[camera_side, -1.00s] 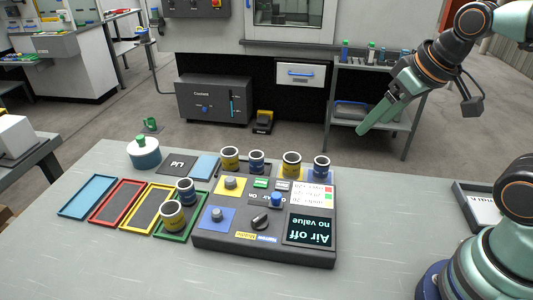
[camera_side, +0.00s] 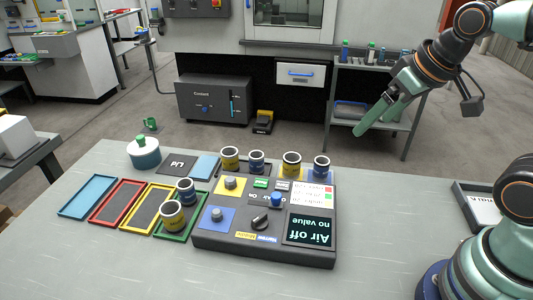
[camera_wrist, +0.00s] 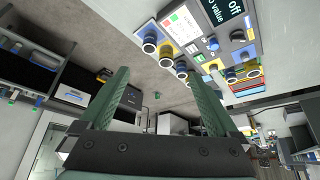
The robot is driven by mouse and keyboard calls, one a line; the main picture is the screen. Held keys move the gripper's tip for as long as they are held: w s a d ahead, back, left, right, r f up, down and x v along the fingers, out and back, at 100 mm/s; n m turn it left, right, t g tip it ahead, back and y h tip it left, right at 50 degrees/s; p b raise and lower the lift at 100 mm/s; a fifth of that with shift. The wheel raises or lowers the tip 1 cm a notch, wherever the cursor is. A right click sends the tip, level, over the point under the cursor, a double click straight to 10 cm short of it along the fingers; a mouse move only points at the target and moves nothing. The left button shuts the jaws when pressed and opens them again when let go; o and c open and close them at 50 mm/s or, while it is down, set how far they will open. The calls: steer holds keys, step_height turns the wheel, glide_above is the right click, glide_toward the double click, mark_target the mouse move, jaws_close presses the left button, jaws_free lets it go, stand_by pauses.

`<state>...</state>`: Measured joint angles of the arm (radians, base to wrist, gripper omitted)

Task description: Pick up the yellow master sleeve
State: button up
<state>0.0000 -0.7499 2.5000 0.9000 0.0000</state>
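Several short sleeves with pale rims stand around the dark control box. A yellow sleeve (camera_side: 291,165) stands at its back edge, beside a blue sleeve (camera_side: 321,169) on its right. Another yellow sleeve (camera_side: 229,162) stands further left, beside a smaller blue sleeve (camera_side: 256,164). A third yellow sleeve (camera_side: 172,219) stands at the green-framed tray with a blue one behind it. I cannot tell which yellow sleeve is the master. My gripper (camera_side: 362,129) is raised, to the right of and behind the box, apart from every sleeve. The wrist view shows its fingers (camera_wrist: 157,74) spread and empty.
The control box (camera_side: 220,246) has knobs and a display reading "Air off, no value". Coloured trays, such as the red one (camera_side: 96,218), lie left. A white-blue pot (camera_side: 143,157) stands at the back left. The table's front (camera_side: 120,272) is clear. A shelf (camera_side: 385,69) stands behind my gripper.

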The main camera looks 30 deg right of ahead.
steer(key=m+g, duration=0.6)
steer(key=m, duration=1.4)
glide_above(292, 159)
steer(key=s+a, duration=0.1)
step_height(292, 159, down, 16)
steer(key=shift+s+a+f, duration=0.1)
steer(key=shift+s+f, duration=0.05)
steer(key=shift+f, duration=1.2)
steer(key=shift+s+a+f, duration=0.1)
steer(key=shift+f, duration=1.25)
